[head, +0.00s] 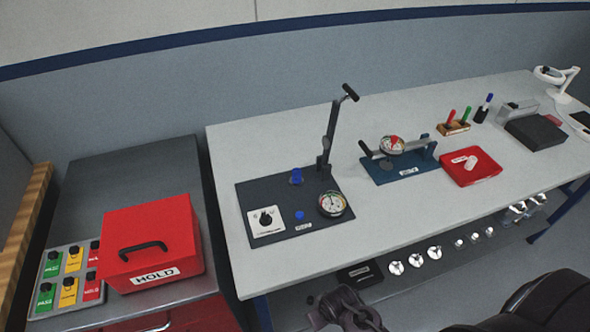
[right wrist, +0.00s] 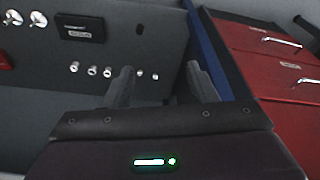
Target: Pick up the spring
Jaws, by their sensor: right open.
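I cannot make out a clear coil spring. A small upright blue piece (head: 296,177) stands on the dark lever board (head: 262,193) in the head view; it is too small to tell if it is coiled. Small silver parts (head: 434,252) sit on the lower shelf, and several smaller ones (right wrist: 92,70) show in the right wrist view. My right gripper (right wrist: 160,75) is open with nothing between its fingers, over the low shelf area. A dark gripper part (head: 345,306), apparently mine, shows at the bottom of the head view. My left gripper does not show.
The lever board lies on the grey bench (head: 400,225), with a blue gauge fixture (head: 405,165) and red tray (head: 470,166) to its right. A red HOLD box (head: 150,230) and button panel (head: 70,278) stand on the left cabinet. A labelled black box (head: 360,274) lies on the shelf.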

